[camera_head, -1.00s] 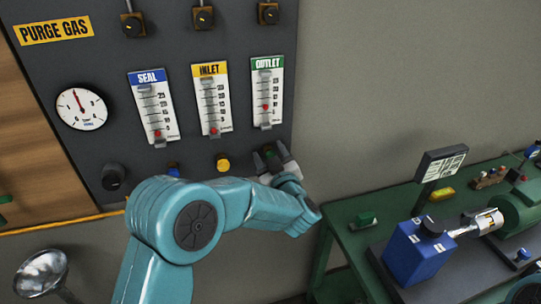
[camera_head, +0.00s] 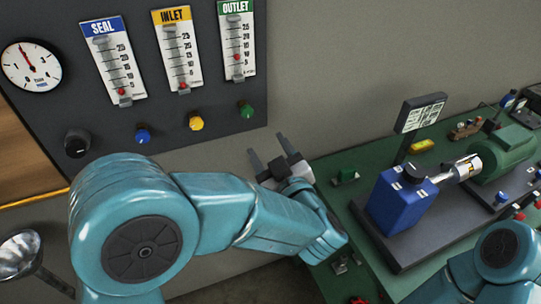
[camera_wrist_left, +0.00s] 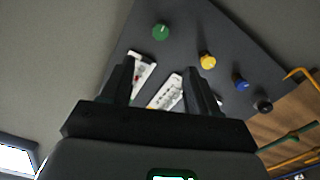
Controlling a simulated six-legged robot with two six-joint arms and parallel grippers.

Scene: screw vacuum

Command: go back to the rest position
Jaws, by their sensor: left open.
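My left gripper (camera_head: 268,153) is open and empty in the head view, in front of the wall below the purge gas panel (camera_head: 60,110). It is apart from the green knob (camera_head: 246,110) under the OUTLET flowmeter (camera_head: 236,45). In the left wrist view the two dark fingers (camera_wrist_left: 163,82) are spread with nothing between them, and the green knob (camera_wrist_left: 161,31) and yellow knob (camera_wrist_left: 207,61) show beyond them. At the lower right of the head view a teal arm link (camera_head: 500,255) of mine shows; my right gripper is not seen.
The green bench (camera_head: 350,215) at the right carries a blue box (camera_head: 400,200), a green motor (camera_head: 505,150) and a small sign (camera_head: 420,113). A gauge (camera_head: 31,65) and the SEAL (camera_head: 115,65) and INLET (camera_head: 177,50) flowmeters are on the panel. Bare wall lies right of the panel.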

